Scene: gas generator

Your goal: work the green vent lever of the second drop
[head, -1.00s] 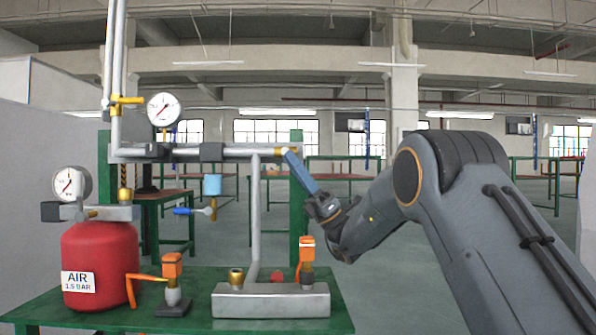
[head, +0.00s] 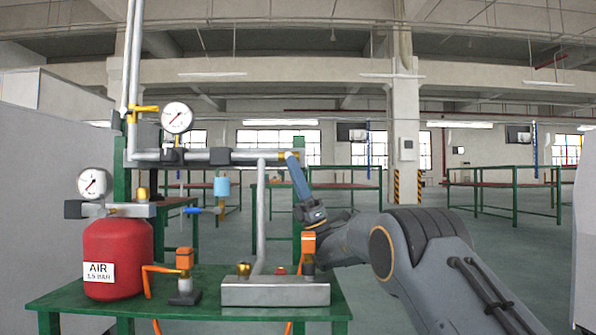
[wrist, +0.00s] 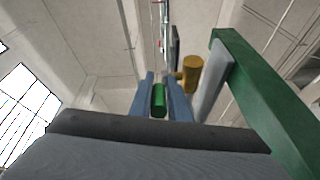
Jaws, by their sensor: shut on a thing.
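The green vent lever (wrist: 159,100) shows in the wrist view as a short green grip between my two blue fingers. My gripper (wrist: 159,78) is shut on it. A brass valve body (wrist: 191,74) is just right of the fingers. In the head view my gripper (head: 291,160) reaches up to the right end of the horizontal grey pipe (head: 190,156), at a brass fitting. The lever is hidden there by my fingers.
A green post (wrist: 262,90) stands close on the right in the wrist view. On the green bench (head: 80,293) stand a red air tank (head: 118,255), orange-handled valves and a metal block (head: 275,292).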

